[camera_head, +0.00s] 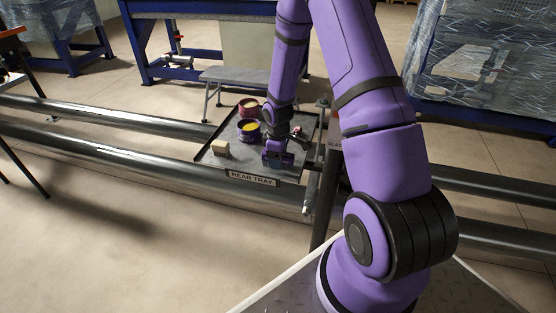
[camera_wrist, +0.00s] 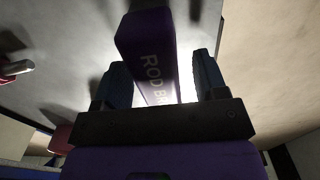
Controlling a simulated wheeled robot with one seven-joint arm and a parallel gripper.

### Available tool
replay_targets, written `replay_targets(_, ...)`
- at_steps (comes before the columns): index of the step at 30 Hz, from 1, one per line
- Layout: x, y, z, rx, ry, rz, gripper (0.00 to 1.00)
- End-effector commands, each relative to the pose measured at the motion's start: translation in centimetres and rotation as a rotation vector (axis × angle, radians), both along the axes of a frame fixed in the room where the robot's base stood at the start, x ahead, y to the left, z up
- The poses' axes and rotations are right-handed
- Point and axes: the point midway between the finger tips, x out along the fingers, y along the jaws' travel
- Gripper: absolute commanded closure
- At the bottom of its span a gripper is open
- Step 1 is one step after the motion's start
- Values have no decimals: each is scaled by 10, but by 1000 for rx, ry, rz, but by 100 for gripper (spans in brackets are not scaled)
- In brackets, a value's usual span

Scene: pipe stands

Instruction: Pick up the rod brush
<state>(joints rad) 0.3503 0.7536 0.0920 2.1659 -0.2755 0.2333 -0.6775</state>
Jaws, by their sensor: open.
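The rod brush (camera_wrist: 148,50) shows in the wrist view as a long dark purple bar with white lettering, of which "ROD B" can be read. It lies between the two blue-black fingers of my gripper (camera_wrist: 161,72). The fingers are open, with a clear gap on the right side of the bar and a smaller one on the left. The bar's near end is hidden behind the gripper's dark crossbar. In the head view my gripper (camera_head: 278,157) is low over the front right part of the rear tray (camera_head: 205,160), and the brush cannot be told apart from it.
The tray also holds a beige block (camera_head: 220,149), a purple tub with yellow contents (camera_head: 249,131) and a red tub (camera_head: 247,107). Long metal pipes (camera_head: 120,158) run on both sides. A grey bench (camera_head: 235,75) stands behind, and a post rises right of the tray.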

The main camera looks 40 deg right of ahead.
Motion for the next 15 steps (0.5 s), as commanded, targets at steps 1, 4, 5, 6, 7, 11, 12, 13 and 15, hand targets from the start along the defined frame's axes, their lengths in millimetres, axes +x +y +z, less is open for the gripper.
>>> replay_targets(1, 0, 0, 0, 0, 0, 0, 34)
replay_targets(4, 0, 0, 0, -1, -1, 0, 34)
replay_targets(5, 0, 0, 0, -1, -1, 0, 36)
replay_targets(6, 0, 0, 0, -1, -1, 0, 46)
replay_targets(7, 0, 0, 0, -1, -1, 0, 52)
replay_targets(11, 0, 0, 0, -1, -1, 0, 82)
replay_targets(12, 0, 0, 0, -1, -1, 0, 89)
replay_targets(13, 0, 0, 0, -1, -1, 0, 89)
replay_targets(15, 0, 0, 1, 0, -1, 0, 89)
